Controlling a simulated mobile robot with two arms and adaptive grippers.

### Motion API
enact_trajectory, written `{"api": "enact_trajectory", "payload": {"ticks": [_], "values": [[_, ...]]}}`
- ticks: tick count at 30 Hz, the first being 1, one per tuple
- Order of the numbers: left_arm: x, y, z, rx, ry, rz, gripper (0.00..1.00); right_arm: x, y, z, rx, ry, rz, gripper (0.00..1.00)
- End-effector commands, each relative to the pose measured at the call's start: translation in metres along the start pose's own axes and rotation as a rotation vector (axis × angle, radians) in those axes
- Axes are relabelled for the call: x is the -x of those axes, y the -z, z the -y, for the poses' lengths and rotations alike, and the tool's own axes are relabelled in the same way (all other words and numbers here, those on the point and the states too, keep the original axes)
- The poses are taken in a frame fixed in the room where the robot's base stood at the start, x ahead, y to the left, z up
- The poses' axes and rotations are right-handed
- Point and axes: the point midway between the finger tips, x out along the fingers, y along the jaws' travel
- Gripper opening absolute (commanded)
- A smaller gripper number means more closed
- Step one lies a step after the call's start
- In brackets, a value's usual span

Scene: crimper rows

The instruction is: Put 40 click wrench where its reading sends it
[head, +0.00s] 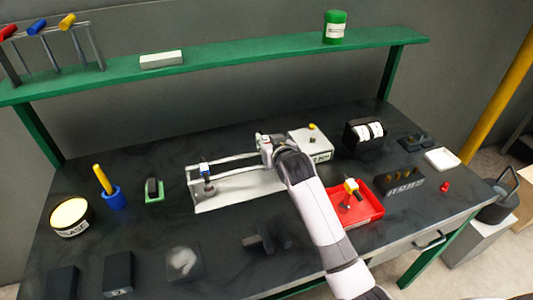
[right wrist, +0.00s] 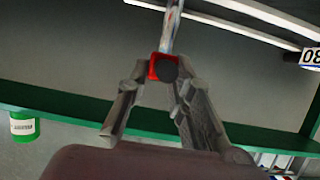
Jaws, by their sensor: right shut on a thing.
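My right gripper (head: 266,148) is over the right end of the metal rack (head: 240,190) on the bench. In the right wrist view the right gripper (right wrist: 165,90) is shut on a slim tool (right wrist: 164,65) with a metal shaft and a red, dark-faced end. I take it for the click wrench; no number on it is readable. The arm hides part of the rack's right end. A plate (right wrist: 311,58) reading 80, upside down, shows at the right edge of the wrist view. My left gripper is not in view.
A grey box (head: 308,140) with a yellow knob stands just right of the gripper. A red tray (head: 366,208) lies beside my right arm. A black block with holes (head: 402,182) is farther right. The green shelf (head: 230,60) runs above; its left rack holds red, blue and yellow handles.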

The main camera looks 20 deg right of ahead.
Motion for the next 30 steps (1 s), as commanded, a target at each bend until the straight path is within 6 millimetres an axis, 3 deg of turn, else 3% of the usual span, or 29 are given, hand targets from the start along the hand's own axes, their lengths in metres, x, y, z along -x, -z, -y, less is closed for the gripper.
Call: {"api": "enact_trajectory", "payload": {"ticks": [5,12,25,26,30], "values": [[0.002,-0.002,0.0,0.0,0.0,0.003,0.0,-0.005,-0.012,0.0,0.0,0.0,-0.002,0.0],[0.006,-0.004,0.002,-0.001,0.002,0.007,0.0,-0.018,-0.043,0.001,0.0,0.0,-0.002,0.0],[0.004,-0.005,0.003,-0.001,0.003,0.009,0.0,-0.021,-0.05,0.0,0.0,0.0,-0.004,0.0],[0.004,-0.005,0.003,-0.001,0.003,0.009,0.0,-0.021,-0.051,0.0,0.0,0.0,-0.001,0.22],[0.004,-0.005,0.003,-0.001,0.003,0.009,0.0,-0.021,-0.051,0.0,0.0,0.0,-0.001,0.31]]}}
